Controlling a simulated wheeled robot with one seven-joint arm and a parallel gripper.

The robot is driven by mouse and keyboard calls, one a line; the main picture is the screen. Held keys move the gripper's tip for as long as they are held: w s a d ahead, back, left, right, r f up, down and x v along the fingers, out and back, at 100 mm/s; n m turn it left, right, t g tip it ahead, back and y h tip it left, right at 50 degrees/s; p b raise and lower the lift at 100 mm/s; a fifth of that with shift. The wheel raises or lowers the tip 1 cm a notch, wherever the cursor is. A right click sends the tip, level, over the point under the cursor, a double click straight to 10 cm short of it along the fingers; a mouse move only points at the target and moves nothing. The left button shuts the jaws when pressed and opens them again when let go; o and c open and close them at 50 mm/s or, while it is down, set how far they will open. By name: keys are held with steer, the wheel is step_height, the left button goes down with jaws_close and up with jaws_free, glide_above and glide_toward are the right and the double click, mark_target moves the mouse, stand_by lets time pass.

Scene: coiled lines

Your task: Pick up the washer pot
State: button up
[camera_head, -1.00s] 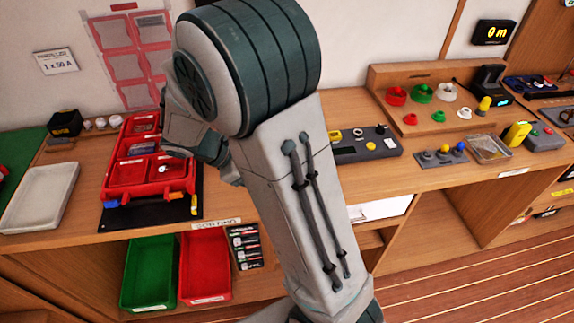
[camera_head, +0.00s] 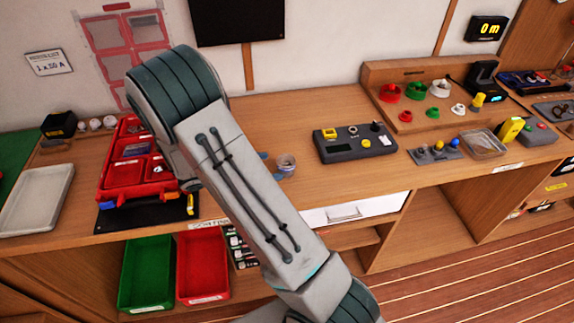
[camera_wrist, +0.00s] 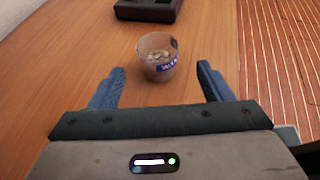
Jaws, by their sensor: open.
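The washer pot (camera_wrist: 157,58) is a small clear cup with a blue and white label and pale pieces inside. It stands upright on the wooden bench, ahead of my gripper (camera_wrist: 160,84) in the wrist view. My gripper is open, with its two blue fingers apart. The pot lies roughly centred between the finger lines, just beyond the tips, and nothing is held. In the head view the pot (camera_head: 286,165) shows just right of my arm, near the middle of the bench. There my gripper is mostly hidden behind my arm.
A dark grey control box (camera_head: 355,143) stands right of the pot. A red case (camera_head: 108,190) lies to the left, partly behind my arm. Green (camera_head: 147,272) and red bins (camera_head: 203,266) sit below the bench. Bare bench surrounds the pot.

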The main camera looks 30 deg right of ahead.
mark_target(293, 160)
steer(key=d, duration=0.1)
steer(key=d+p, duration=0.1)
steer(key=d, duration=0.2)
steer(key=shift+w+d+f, duration=0.15)
steer(key=shift+d+f, duration=0.15)
steer(key=shift+f, duration=0.05)
steer(key=shift+d+f+p, duration=0.2)
steer(key=shift+d+p, duration=0.1)
steer(key=shift+c, duration=0.2)
steer(key=c, duration=1)
steer(key=shift+r, duration=0.15)
